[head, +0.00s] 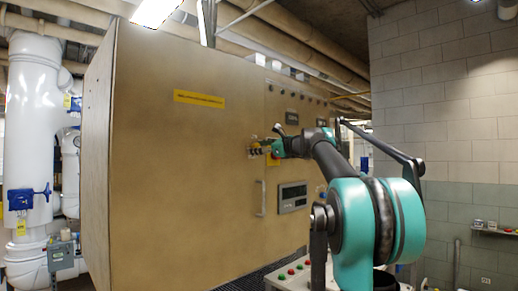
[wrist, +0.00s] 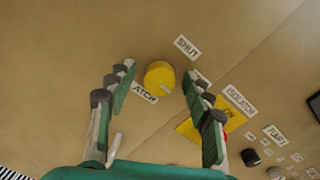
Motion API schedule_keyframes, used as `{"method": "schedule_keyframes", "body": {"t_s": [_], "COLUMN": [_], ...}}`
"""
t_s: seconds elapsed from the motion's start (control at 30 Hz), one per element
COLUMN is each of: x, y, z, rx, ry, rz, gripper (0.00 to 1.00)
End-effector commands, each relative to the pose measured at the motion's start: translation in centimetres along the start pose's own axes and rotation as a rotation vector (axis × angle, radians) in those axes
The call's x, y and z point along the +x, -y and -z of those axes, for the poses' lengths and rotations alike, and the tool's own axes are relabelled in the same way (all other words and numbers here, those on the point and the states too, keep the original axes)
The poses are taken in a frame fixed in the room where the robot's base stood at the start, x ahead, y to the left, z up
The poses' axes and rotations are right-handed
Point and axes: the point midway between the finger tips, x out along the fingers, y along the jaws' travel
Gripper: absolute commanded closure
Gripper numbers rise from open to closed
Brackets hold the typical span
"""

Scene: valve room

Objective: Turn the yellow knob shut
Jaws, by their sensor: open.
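The yellow knob (wrist: 159,75) is a round knob on the tan cabinet face, near the middle of the wrist view. A white label reading SHUT (wrist: 187,47) is up and right of it. A label ending in ATCH (wrist: 143,92) is below left, partly behind a finger. My gripper (wrist: 158,78) is open, with one finger on each side of the knob and visible gaps to both. In the head view my gripper (head: 278,144) is at the cabinet face. I cannot pick out the knob for certain there. Which way the knob points is unclear.
A yellow plate (wrist: 190,129) and a REGULATOR label (wrist: 240,99) lie right of the knob, partly behind the right finger. A dark knob (wrist: 250,157) is farther right. The cabinet (head: 180,170) has a vertical handle (head: 261,198) below my gripper. White pipes (head: 32,130) stand left.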

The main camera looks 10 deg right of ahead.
Motion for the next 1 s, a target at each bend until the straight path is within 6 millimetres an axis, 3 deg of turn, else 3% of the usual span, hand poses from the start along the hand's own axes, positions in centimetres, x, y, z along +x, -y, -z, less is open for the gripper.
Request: {"method": "schedule_keyframes", "body": {"t_s": [0.1, 0.5, 1.0], "x": [-0.02, -0.05, -0.05], "y": [0.01, 0.0, -0.03], "z": [0.01, 0.01, 0.0], "rx": [0.0, 0.0, -0.139], "ry": [0.0, 0.0, -0.003], "rz": [0.0, 0.0, -0.002], "gripper": [0.49, 0.98, 0.99]}}
